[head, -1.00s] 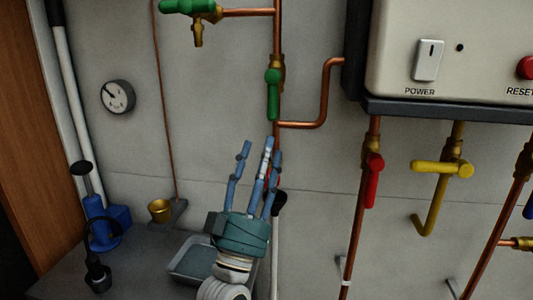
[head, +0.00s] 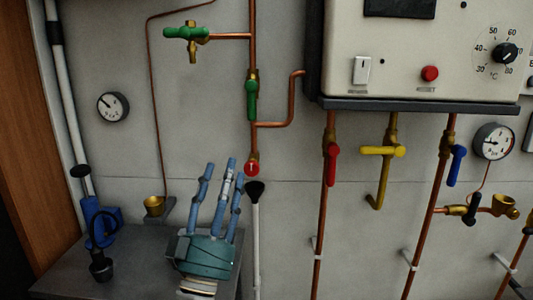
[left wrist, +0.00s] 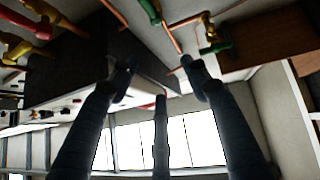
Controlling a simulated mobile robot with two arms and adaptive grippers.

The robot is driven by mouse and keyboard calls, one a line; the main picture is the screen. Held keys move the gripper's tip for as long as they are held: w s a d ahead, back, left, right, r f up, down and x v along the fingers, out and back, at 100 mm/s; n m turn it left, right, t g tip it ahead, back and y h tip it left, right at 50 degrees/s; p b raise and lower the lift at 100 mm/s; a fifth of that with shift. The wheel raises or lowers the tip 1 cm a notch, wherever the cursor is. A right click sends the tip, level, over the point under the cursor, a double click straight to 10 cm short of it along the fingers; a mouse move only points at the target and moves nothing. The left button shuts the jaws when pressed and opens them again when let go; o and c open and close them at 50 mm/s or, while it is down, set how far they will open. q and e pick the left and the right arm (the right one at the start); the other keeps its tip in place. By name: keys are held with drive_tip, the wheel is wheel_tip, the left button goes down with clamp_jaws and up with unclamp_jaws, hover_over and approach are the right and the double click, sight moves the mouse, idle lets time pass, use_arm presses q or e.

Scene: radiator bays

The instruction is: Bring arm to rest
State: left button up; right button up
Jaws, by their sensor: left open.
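My left gripper (head: 221,185) is in the lower middle of the head view, a teal palm with blue fingers pointing up. Its fingers are spread apart and nothing is between them. It stands in front of the grey bench, left of a black-topped white rod. In the left wrist view its fingers (left wrist: 160,85) reach up from the bottom edge, open and empty. My right gripper shows in no view.
A white boiler box (head: 420,75) hangs at upper right. Below it are copper pipes with red (head: 330,165), yellow (head: 382,151) and blue (head: 456,165) valve handles. A blue pump (head: 101,218) stands on the grey bench (head: 140,260). A gauge (head: 113,107) is on the wall.

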use_arm(q)
drive_tip(key=s+f+m+g, duration=0.15)
drive_tip(key=f+g, duration=0.35)
drive_tip(key=f, duration=0.9)
drive_tip(key=s+f+g, duration=0.2)
drive_tip(key=f+g, duration=0.4)
drive_tip(key=f, duration=0.8)
drive_tip(key=s+a+f+g+y, duration=0.2)
drive_tip(key=s+a+f+g, duration=0.1)
drive_tip(key=s+f, duration=0.35)
drive_tip(key=s+a+f+g+y, duration=0.1)
drive_tip(key=s+a+f+g, duration=0.15)
drive_tip(key=s+f, duration=0.35)
drive_tip(key=s+a+f+n+g+y, duration=0.1)
drive_tip(key=s+a+f+g, duration=0.25)
drive_tip(key=s, duration=0.45)
drive_tip(key=s+a+f+n+g+y, duration=0.1)
drive_tip(key=s+a+f+g+y, duration=0.15)
drive_tip(key=s+f, duration=0.4)
wheel_tip(320, 180, down, 22)
drive_tip(key=s+g, duration=0.1)
drive_tip(key=s, duration=0.1)
drive_tip(key=s+a+f, duration=0.1)
drive_tip(key=s+f, duration=0.8)
drive_tip(key=s+a+f+g, duration=0.1)
drive_tip(key=s+a+f, duration=0.1)
drive_tip(key=s+f, duration=0.7)
drive_tip(key=shift+s+a+f, duration=0.25)
drive_tip(key=shift+a+f, duration=0.05)
drive_tip(key=shift+g+h, duration=0.25)
